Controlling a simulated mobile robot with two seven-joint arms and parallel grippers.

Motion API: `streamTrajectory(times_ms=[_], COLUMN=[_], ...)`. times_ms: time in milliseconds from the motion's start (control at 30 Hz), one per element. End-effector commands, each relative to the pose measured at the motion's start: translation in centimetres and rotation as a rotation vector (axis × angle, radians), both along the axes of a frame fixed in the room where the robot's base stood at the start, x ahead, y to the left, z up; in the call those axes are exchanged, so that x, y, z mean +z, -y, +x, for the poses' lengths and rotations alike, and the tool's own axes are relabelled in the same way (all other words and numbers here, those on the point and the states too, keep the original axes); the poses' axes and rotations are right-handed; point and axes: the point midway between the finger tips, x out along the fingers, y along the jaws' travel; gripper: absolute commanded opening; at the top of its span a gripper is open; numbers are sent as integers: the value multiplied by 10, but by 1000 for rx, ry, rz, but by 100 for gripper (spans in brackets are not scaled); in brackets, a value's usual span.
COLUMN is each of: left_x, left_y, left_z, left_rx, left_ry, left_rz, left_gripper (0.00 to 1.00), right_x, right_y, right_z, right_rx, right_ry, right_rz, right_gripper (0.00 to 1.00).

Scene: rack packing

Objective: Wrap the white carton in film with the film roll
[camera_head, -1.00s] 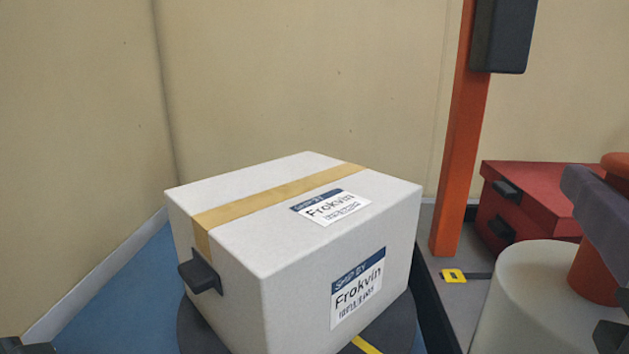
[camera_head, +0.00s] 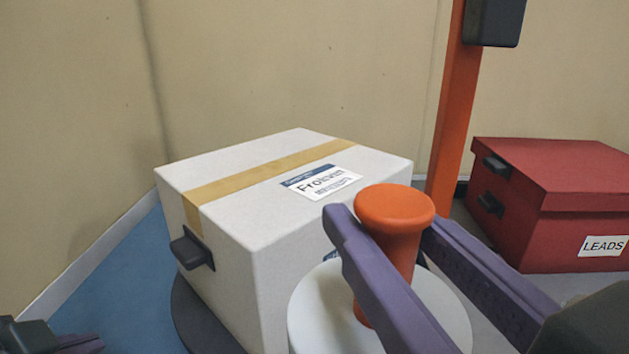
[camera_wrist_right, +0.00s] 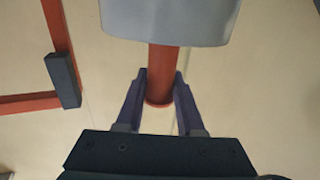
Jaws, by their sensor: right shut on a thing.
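The white carton (camera_head: 220,212) stands on a dark round turntable (camera_head: 190,318), with tan tape and a label on top and a black handle on its left side. The film roll (camera_head: 300,312) is a white cylinder with an orange handle (camera_head: 395,212) sticking up. My right gripper (camera_head: 385,225) has its purple fingers on both sides of that handle and is shut on it. The roll is in front of the carton's right face and hides most of it. The wrist view shows the fingers (camera_wrist_right: 160,92) around the orange handle. My left gripper (camera_head: 75,345) is only partly visible at the bottom left corner.
A red box (camera_head: 550,195) labelled LEADS stands at the right. An orange post (camera_head: 450,120) with a dark box on it rises behind the carton's right side. A beige wall closes off the back. Blue floor (camera_head: 115,280) lies clear at left.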

Motion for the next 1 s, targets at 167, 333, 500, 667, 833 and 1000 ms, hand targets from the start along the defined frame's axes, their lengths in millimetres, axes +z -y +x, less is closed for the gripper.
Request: streamTrajectory(times_ms=[167,333,500,667,833,1000], left_x=[0,0,0,0,0,0], left_y=[0,0,0,0,0,0], left_z=[0,0,0,0,0,0], left_rx=[0,0,0,0,0,0], left_ry=[0,0,0,0,0,0], left_rz=[0,0,0,0,0,0], left_gripper=[0,0,0,0,0,0], right_x=[-16,-31,-33,-33,-33,-32], right_y=[-1,-1,-5,-10,-16,-23], right_z=[4,6,17,30,48,66], right_rx=[0,0,-1,0,0,1], right_ry=[1,1,4,3,5,5], right_rz=[-2,-3,2,3,2,2], right_gripper=[0,0,0,0,0,0])
